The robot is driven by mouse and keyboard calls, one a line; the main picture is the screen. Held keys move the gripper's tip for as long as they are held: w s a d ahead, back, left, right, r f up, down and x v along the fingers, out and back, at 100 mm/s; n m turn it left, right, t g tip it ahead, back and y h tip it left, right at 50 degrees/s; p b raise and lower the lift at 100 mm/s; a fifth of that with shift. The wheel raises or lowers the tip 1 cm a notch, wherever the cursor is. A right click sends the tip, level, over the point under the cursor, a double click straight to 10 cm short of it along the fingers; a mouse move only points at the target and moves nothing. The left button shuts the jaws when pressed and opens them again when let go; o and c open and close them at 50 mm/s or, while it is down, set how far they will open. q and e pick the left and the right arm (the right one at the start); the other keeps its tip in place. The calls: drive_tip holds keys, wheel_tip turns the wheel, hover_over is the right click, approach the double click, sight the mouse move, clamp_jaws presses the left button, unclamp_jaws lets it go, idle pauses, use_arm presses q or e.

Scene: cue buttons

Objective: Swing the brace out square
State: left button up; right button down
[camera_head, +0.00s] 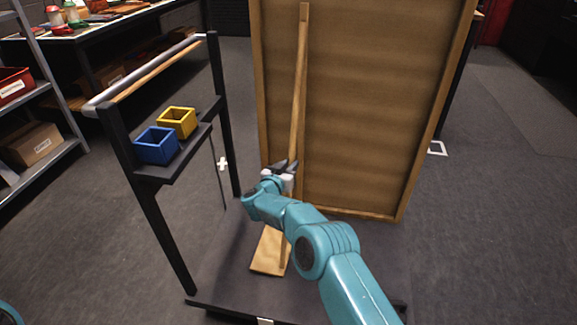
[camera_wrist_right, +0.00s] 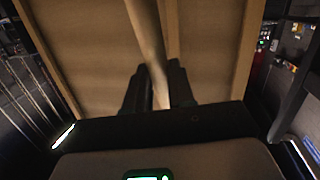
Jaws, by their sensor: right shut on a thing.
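The brace is a long wooden bar (camera_head: 299,90) running up in front of a large brown framed panel (camera_head: 360,110). Its upper end is near the panel's top, and it leans slightly. My right gripper (camera_head: 286,166) is shut on the bar at its lower part. In the right wrist view the bar (camera_wrist_right: 146,40) passes between the dark fingers (camera_wrist_right: 155,88). A flat wooden piece (camera_head: 269,252) lies below the gripper on the dark base; my arm partly hides where the bar meets it. My left gripper is not in view.
A dark cart frame with a handle rail (camera_head: 150,70) stands left, its shelf holding a blue box (camera_head: 156,147) and a yellow box (camera_head: 177,122). Metal shelving (camera_head: 50,90) is at far left. The grey floor (camera_head: 490,230) at right is clear.

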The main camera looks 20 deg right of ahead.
drive_tip(key=shift+w+a, duration=0.25)
drive_tip(key=shift+a, duration=0.5)
drive_tip(key=c, duration=1.3)
unclamp_jaws()
drive_tip(key=o, duration=0.3)
drive_tip(key=shift+w+f, duration=0.1)
drive_tip(key=shift+o, duration=0.2)
drive_tip(key=shift+d+y, duration=0.15)
drive_tip(key=shift+y, duration=0.15)
drive_tip(key=p+v, duration=0.4)
drive_tip(key=v, duration=1.2)
drive_tip(key=shift+s, duration=0.25)
